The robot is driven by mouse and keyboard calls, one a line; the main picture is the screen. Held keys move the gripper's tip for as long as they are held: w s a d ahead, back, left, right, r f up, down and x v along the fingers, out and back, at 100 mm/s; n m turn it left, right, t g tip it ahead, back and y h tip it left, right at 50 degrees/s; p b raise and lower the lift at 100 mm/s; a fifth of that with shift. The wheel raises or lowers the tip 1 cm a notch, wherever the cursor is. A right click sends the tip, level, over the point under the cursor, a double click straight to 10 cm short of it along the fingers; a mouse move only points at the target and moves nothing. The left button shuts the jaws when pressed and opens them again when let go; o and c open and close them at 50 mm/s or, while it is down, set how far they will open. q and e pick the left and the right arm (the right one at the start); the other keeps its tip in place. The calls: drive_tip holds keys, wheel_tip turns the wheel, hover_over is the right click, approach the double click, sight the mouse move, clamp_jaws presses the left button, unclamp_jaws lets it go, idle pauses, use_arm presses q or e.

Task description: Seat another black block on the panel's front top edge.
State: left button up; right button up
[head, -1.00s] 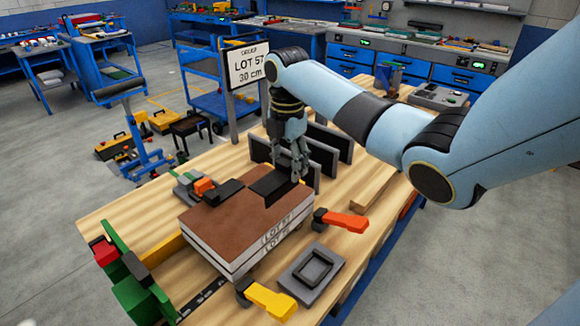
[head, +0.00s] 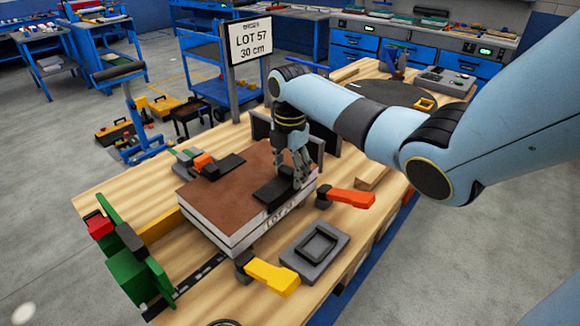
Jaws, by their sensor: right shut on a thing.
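The panel (head: 215,200) lies flat on the wooden bench, with a brown top and pale layered sides marked LOT 57. My right gripper (head: 299,183) is above the panel's right part, near its front edge, shut on a flat black block (head: 272,192). The block is over the brown top, close to the front top edge. I cannot tell if it touches the panel. The fingers hide its right end. Another black block (head: 224,166) lies at the panel's back left edge. My left gripper is not in view.
A red-orange clamp (head: 350,198) and a yellow clamp (head: 272,277) stand along the panel's front side. A grey tray (head: 315,249) lies between them. Dark upright plates (head: 329,137) stand behind the gripper. A green fixture (head: 130,270) is at left.

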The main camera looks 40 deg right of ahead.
drive_tip(key=shift+f, duration=0.1)
drive_tip(key=o, duration=1.2)
drive_tip(key=shift+o, duration=0.2)
wheel_tip(320, 180, up, 12)
